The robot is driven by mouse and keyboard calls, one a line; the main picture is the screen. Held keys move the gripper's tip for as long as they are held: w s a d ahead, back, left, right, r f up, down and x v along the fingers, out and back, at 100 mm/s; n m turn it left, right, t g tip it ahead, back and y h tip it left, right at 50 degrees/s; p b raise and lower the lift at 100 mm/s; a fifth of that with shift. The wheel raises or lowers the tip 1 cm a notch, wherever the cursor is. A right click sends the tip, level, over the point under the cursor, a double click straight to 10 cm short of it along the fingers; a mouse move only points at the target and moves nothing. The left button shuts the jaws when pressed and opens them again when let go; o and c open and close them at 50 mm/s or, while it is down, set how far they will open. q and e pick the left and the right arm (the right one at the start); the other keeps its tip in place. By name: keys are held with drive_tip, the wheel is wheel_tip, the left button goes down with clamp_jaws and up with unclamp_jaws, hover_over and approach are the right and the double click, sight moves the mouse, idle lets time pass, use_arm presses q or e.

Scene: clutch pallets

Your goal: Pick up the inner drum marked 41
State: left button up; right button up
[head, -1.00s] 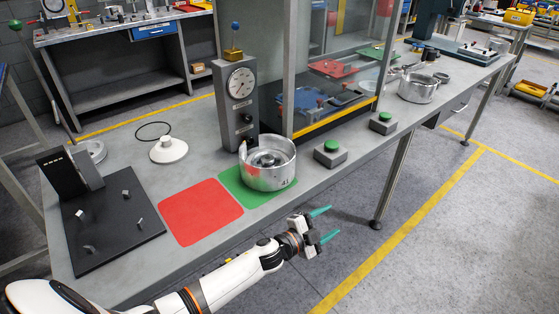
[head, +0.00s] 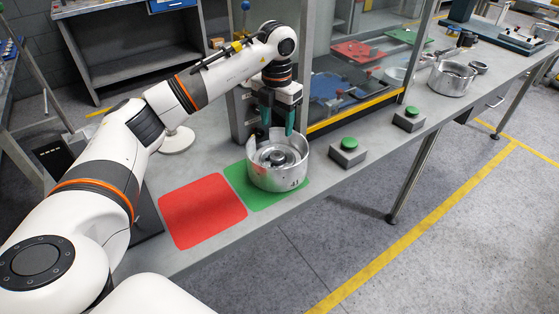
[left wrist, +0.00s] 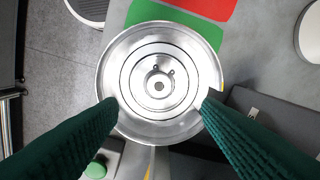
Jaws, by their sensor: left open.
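The silvery inner drum marked 41 (head: 278,176) stands upright on the green mat (head: 240,186), its number on the front wall. My left gripper (head: 276,130) points down over the drum from the back, its green fingers apart. In the left wrist view the drum (left wrist: 160,38) lies between and beyond the open fingers (left wrist: 158,112), with its hub and rings seen from above. The fingertips overlap the drum's rim in that view; I cannot tell whether they touch it. My right gripper is not in view.
A red mat (head: 202,211) lies left of the green one. A green button box (head: 348,152) stands right of the drum, with another (head: 409,118) beyond it. A glass-sided cabinet stands behind. A white cone-shaped part (head: 177,140) sits partly behind my arm.

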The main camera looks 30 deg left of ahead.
sight(277, 149)
use_arm(q)
wheel_tip(277, 149, down, 4)
drive_tip(key=shift+r+p, duration=0.1)
drive_tip(key=shift+p, duration=0.2)
drive_tip(key=shift+f, duration=0.6)
wheel_tip(277, 149, down, 4)
drive_tip(key=shift+r+p, duration=0.2)
drive_tip(key=shift+p, duration=0.6)
drive_tip(key=shift+f, duration=0.45)
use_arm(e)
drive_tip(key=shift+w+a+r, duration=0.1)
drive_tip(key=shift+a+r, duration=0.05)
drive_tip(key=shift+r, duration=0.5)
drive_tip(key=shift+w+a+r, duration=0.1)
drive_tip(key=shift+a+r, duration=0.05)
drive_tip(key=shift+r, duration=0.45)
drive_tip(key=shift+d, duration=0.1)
